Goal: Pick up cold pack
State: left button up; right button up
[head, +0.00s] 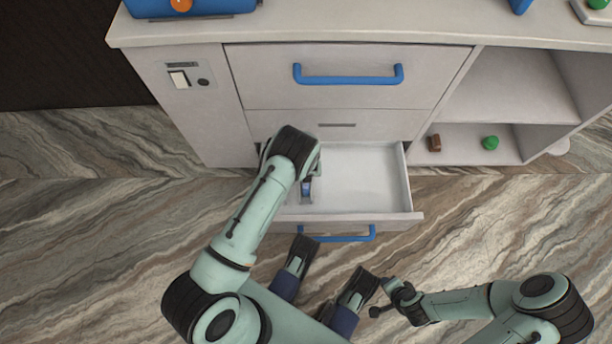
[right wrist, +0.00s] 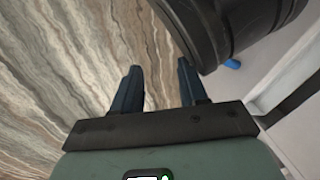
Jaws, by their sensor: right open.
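I cannot make out a cold pack for certain in either view. The white drawer (head: 375,185) is pulled open below the counter. My left gripper (head: 306,190) reaches down into its left part; a small blue and grey patch shows there, and I cannot tell whether it is only the fingers or something between them. The wrist hides part of the drawer floor. My right gripper (head: 380,299) is away from the drawer, low and right of centre in the head view. In the right wrist view its two fingers (right wrist: 160,88) are apart and empty, above the floor.
The open drawer's front has a blue handle (head: 345,238). A closed drawer with a blue handle (head: 348,80) is above. An open shelf (head: 462,145) at right holds a brown block (head: 435,143) and a green ball (head: 490,143). A blue container (head: 215,7) stands on the counter.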

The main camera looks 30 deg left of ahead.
pick_arm(q)
jog(key=x, duration=0.1)
jog(key=b+x, duration=0.1)
jog(key=x, duration=0.1)
jog(key=b+x, duration=0.1)
jog(key=shift+a+f, duration=0.1)
jog(key=shift+a, duration=0.2)
jog(key=shift+w+f, duration=0.15)
jog(key=shift+f, duration=0.2)
grip_shut()
pick_arm(e)
jog(key=s+f+g, duration=0.1)
jog(key=s+f, duration=0.3)
jog(key=s, duration=0.1)
jog(key=shift+d+g, duration=0.3)
jog(key=shift+g, duration=0.1)
